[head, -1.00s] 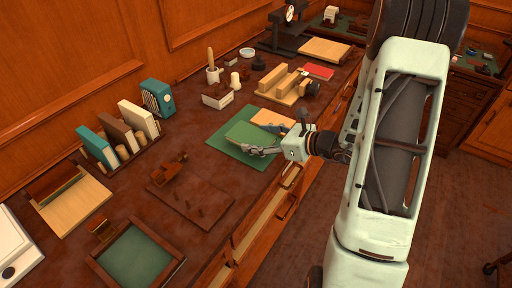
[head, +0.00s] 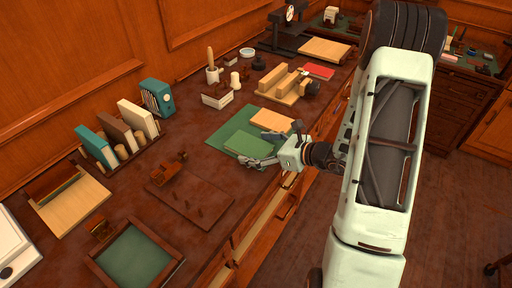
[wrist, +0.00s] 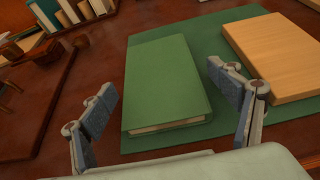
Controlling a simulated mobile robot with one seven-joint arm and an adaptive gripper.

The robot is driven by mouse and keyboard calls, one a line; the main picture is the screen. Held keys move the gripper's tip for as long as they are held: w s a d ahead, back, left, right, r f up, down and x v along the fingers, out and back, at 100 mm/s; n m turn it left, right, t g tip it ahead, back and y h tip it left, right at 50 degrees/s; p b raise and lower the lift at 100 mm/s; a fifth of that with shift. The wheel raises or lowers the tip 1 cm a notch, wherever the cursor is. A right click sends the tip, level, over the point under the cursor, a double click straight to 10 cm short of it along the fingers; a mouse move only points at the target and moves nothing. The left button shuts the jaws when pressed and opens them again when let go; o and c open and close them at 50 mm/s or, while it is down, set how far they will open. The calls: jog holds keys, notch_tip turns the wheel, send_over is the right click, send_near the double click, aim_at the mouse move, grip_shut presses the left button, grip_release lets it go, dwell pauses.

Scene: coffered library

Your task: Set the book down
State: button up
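The green book (head: 245,143) lies flat on the green mat (head: 230,120) on the long brown desk. In the wrist view the book (wrist: 165,78) is closed, its page edge facing me, and it rests wholly on the mat (wrist: 205,27). My gripper (head: 262,150) is at the near side of the book. In the wrist view the fingers of my gripper (wrist: 160,80) are spread wide, one on each side of the book, with visible gaps to it. Nothing is held.
A pale wooden block (wrist: 275,55) lies to the right of the book, partly on the mat; it also shows in the head view (head: 271,119). A brown board (head: 195,203) and upright books (head: 130,130) stand to the left. Wooden blocks (head: 283,85) stand beyond the mat.

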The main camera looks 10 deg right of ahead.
jog(key=shift+s+d+r, duration=0.1)
jog(key=shift+d+r, duration=0.05)
jog(key=shift+r, duration=0.1)
jog(key=v, duration=1.1)
jog(key=shift+s, duration=0.25)
jog(key=shift+d+r, duration=0.1)
jog(key=shift+r, duration=0.05)
